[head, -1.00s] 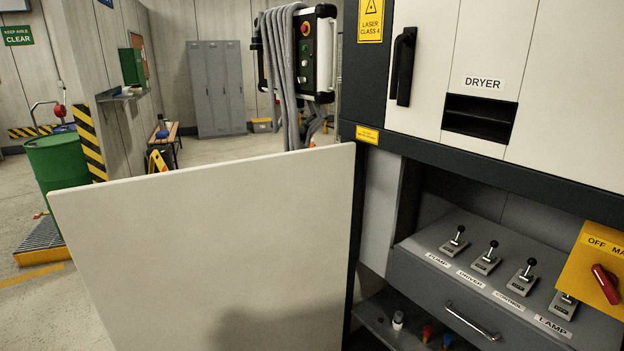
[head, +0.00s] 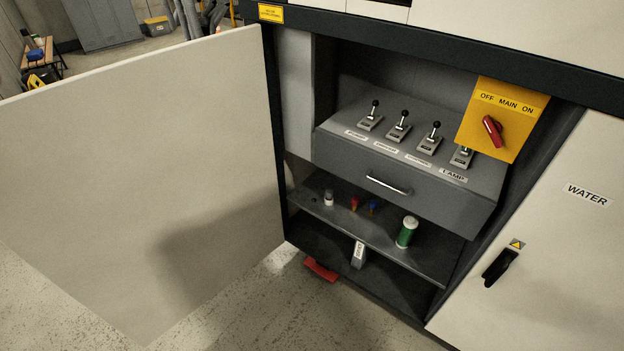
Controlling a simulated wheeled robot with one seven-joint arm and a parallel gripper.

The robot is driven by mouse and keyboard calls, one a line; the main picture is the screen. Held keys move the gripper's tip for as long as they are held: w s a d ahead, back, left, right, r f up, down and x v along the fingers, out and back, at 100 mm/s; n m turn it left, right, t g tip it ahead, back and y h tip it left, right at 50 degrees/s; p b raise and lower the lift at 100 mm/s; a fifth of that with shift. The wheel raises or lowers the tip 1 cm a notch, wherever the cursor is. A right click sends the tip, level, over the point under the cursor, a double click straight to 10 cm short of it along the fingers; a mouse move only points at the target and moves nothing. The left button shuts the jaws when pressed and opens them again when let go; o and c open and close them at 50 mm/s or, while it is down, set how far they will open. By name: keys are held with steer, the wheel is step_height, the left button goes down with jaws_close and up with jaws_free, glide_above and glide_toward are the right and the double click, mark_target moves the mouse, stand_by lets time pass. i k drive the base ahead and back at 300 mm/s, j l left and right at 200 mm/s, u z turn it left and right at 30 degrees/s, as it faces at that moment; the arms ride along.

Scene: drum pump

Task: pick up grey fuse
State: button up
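A small upright light-grey or whitish cylinder (head: 328,197) stands at the left end of the open cabinet's shelf (head: 385,240); it looks like the grey fuse, though it is small in view. A small red piece (head: 354,203) and a small blue piece (head: 372,207) stand to its right. My gripper is not in view.
A green can with a white top (head: 407,232) stands further right on the shelf. A drawer with a handle (head: 388,185) overhangs it. The open white door (head: 150,170) spans the left. A labelled grey box (head: 359,254) stands below; a red object (head: 320,270) lies in front.

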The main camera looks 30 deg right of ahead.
mark_target(329, 192)
steer(key=i+j+z, duration=0.25)
steer(key=i, duration=0.4)
steer(key=i+j+z, duration=0.25)
steer(key=i+j, duration=0.35)
